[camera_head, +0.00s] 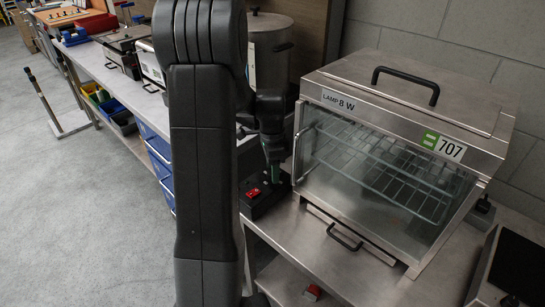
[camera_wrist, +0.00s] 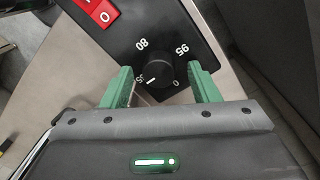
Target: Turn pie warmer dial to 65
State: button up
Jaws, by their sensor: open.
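The pie warmer (camera_head: 322,85) is a steel cabinet with a glass front, labelled "LAMP 8 W" and "707". Its black control box (camera_head: 262,205) sits at its left side and also shows in the wrist view (camera_wrist: 125,30). In the wrist view the round black dial (camera_wrist: 160,66) has 80, 95 and 0 printed around it, plus a lower-left number that is hard to read. A white pointer line on the dial points to the lower left, towards that number. My gripper (camera_wrist: 162,74) is open, its green fingers on either side of the dial with gaps visible. The dial is hidden in the head view.
A red rocker switch (camera_wrist: 98,12) is beside the dial on the box. A steel pot (camera_head: 270,50) stands behind my arm. A black handle (camera_head: 345,237) projects at the warmer's lower front.

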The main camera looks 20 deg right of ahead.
notch_tip(320, 180, up, 14)
jog(key=shift+w+f, duration=0.25)
jog(key=shift+w, duration=0.15)
jog(key=shift+f, duration=0.1)
jog(key=f, duration=1.3)
jog(key=shift+s+f, duration=0.35)
jog(key=shift+s, duration=0.05)
jog(key=shift+r, duration=0.1)
